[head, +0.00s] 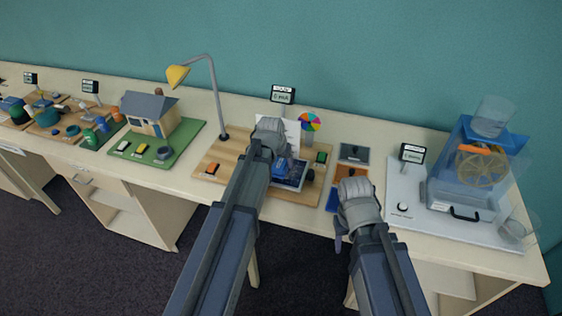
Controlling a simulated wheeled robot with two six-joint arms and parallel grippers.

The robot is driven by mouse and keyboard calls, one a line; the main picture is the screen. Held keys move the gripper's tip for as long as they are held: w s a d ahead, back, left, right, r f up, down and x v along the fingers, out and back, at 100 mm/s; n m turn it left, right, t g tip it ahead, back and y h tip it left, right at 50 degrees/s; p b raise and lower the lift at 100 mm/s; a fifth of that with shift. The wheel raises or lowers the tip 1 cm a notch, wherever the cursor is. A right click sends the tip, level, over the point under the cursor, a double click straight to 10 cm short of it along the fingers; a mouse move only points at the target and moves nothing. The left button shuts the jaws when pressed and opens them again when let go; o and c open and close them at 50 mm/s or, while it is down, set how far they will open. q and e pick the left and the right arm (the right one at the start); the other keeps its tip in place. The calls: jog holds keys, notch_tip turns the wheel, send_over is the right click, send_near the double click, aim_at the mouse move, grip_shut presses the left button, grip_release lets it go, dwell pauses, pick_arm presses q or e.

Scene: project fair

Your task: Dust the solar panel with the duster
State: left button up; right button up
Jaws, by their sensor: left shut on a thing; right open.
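The solar panel (292,182) is a small dark blue panel on a wooden board (233,160), below the yellow desk lamp (178,75). My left arm reaches over the board and partly covers the panel. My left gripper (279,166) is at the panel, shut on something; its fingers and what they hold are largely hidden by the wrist. I cannot clearly make out the duster, nor whether it touches the panel. My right gripper (340,232) is open and hangs at the table's front edge, right of the panel.
Grey and orange plates lie behind my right wrist. A model house (152,112) stands left, a clear water-wheel tank (480,165) right. A sign (283,95) stands behind.

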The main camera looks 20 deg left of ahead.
aim_at(292, 172)
pick_arm(q)
jog(key=shift+f+b, duration=1)
jog(key=shift+b, duration=0.05)
jog(key=shift+d, duration=0.2)
jog(key=shift+d+r, duration=0.15)
jog(key=shift+d, duration=1.45)
jog(key=shift+s, duration=0.1)
